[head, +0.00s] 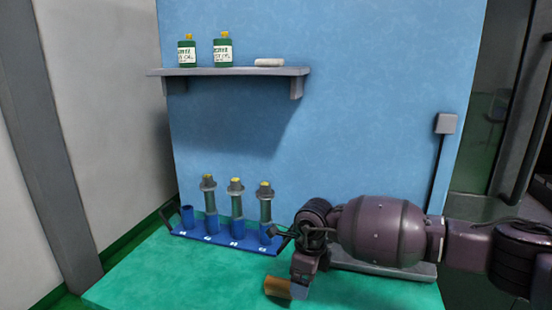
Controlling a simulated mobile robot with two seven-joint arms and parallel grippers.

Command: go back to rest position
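My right arm comes in from the right, low over the green table (150,275). Its gripper (287,289) points down near the table's front, just right of and in front of the blue rack (210,240). A brown-orange piece shows at the gripper's tip; I cannot tell whether it is a finger or a held thing. The finger gap is hidden. My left gripper is not in view. In the rack, three grey-green holders with yellow tips (209,190) (236,195) (265,200) stand upright. The leftmost blue cup (187,217) looks empty.
A grey shelf (230,72) on the blue wall holds two green bottles (187,52) (223,52) and a white block (269,62). A grey plate (385,263) lies behind my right arm, partly hidden. The table's front left is clear.

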